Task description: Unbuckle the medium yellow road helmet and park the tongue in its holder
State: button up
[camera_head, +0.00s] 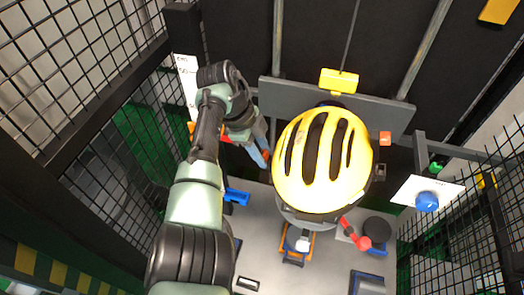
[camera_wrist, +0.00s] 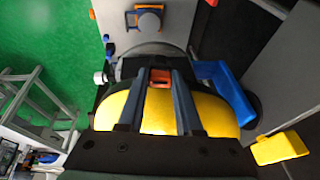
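The yellow road helmet (camera_head: 348,150) with dark vents sits upright in the middle of the head view. My gripper (camera_head: 263,158) is at its left side. In the wrist view the yellow shell (camera_wrist: 160,110) lies behind and between my gripper's two fingers (camera_wrist: 160,76). The fingers are apart, with a small orange-red piece (camera_wrist: 160,77), perhaps the buckle, between their tips. I cannot tell whether they press on it. The strap and tongue are not clear. A blue bracket (camera_wrist: 228,92) stands right of the fingers; I cannot tell whether it is the tongue holder.
A grey beam (camera_head: 285,97) with a yellow block (camera_head: 338,80) runs behind the helmet. A red lever (camera_head: 355,233) and a blue knob (camera_head: 427,201) stand at the right. Black mesh (camera_head: 75,60) encloses the sides. Some grey base plate (camera_head: 258,240) is bare at front left.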

jog(key=shift+r, duration=0.1)
jog(key=shift+c, duration=0.2)
jog(key=shift+p+v, duration=0.95)
jog(key=shift+v, duration=0.65)
jog(key=s+a+f+b, duration=0.2)
jog(key=s+f+b, duration=0.1)
jog(key=f, duration=0.8)
jog(key=shift+s+a+f, duration=0.2)
jog(key=shift+s+a, duration=0.05)
jog(key=shift+s, duration=0.5)
